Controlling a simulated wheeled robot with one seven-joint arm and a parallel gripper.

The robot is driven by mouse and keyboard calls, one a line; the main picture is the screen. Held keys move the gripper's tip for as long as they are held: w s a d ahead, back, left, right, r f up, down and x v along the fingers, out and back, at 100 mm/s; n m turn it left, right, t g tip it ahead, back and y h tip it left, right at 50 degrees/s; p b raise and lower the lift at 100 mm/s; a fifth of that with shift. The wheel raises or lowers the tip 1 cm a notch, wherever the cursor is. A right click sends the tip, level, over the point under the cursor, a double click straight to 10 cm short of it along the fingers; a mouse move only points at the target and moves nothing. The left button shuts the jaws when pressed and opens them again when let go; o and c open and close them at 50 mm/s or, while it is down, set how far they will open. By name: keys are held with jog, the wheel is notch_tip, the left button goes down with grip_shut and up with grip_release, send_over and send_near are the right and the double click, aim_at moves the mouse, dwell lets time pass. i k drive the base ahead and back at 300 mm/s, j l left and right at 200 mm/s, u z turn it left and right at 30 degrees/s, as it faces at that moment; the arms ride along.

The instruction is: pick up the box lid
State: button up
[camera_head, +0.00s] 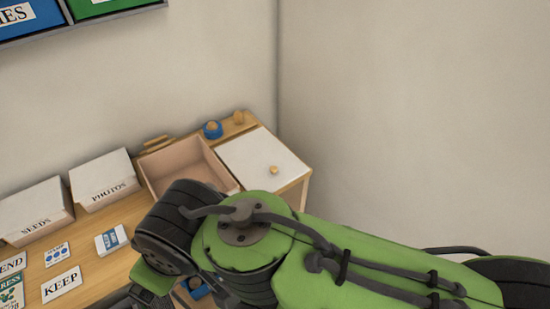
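A white flat panel with a small round wooden knob, which looks like the box lid (250,153), lies at the right end of the wooden table, near the wall corner. To its left stands an open wooden box (152,176) with a pale pinkish inside, and the part of its inside that I see looks empty. My green arm crosses the lower right of the view, in front of the lid's near side and the box's near corner. The fingers of my gripper do not show; they are below the frame or behind the arm.
White boxes marked PHOTOS (105,187) and SEEDS (37,217) stand on the left of the table (130,229). Cards, including one marked KEEP (62,284), lie in front. A blue round object (212,130) sits behind the open box. Walls close the back and right.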

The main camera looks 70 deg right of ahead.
aim_at(257, 160)
jog(key=z, duration=2.1)
